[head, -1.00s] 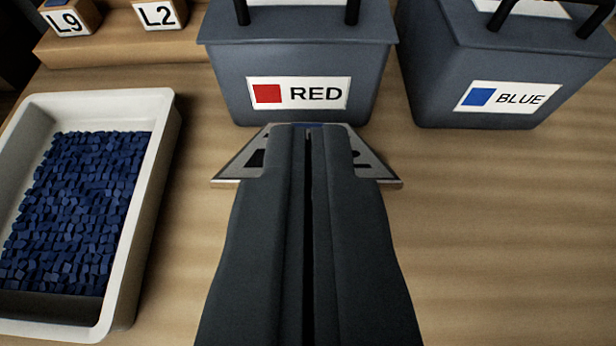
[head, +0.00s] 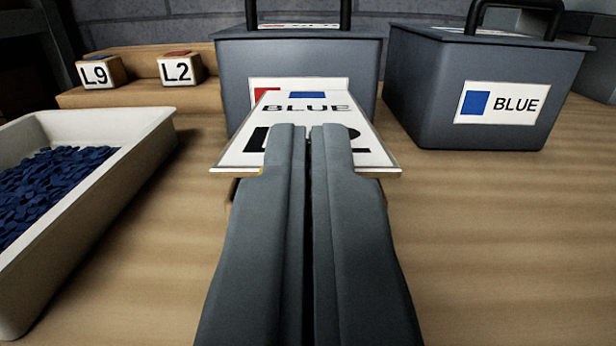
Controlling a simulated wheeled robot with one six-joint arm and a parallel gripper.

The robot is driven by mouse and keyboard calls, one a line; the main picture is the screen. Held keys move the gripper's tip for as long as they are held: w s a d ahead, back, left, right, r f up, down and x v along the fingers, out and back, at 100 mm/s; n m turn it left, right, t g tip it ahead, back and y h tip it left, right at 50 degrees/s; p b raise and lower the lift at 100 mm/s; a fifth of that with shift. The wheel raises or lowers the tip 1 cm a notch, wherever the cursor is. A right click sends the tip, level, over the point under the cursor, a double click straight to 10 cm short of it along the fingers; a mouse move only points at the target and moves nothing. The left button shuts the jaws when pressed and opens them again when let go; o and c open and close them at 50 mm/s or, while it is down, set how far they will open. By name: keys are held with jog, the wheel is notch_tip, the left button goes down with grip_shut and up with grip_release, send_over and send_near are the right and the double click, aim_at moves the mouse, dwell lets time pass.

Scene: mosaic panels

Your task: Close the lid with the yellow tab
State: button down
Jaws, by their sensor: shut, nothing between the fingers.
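My gripper (head: 308,130) is shut and empty in the lower middle of the head view. A white card (head: 240,150) marked BLUE and L2, with a blue patch, shows around and beyond the fingertips. The fingers cover part of its lettering, and I cannot tell whether they touch it. No lid with a yellow tab can be made out. A grey box (head: 232,75) with a red patch on its label stands behind the card, which hides much of that label. A second grey box (head: 420,100), labelled BLUE, stands to the right. Both have lids on and black handles.
A white tray (head: 150,130) of blue tiles stands at the left. Small blocks marked L9 (head: 98,73) and L2 (head: 180,69) sit on a wooden ledge (head: 130,97) behind it. The wooden table (head: 510,250) is clear at the front right.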

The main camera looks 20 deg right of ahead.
jog(key=shift+s+f, duration=0.1)
jog(key=shift+f, duration=1.05)
notch_tip(320, 180, up, 4)
jog(key=f+v, duration=0.2)
jog(key=v, duration=0.7)
jog(key=shift+s+f, duration=0.2)
jog(key=shift+s, duration=0.05)
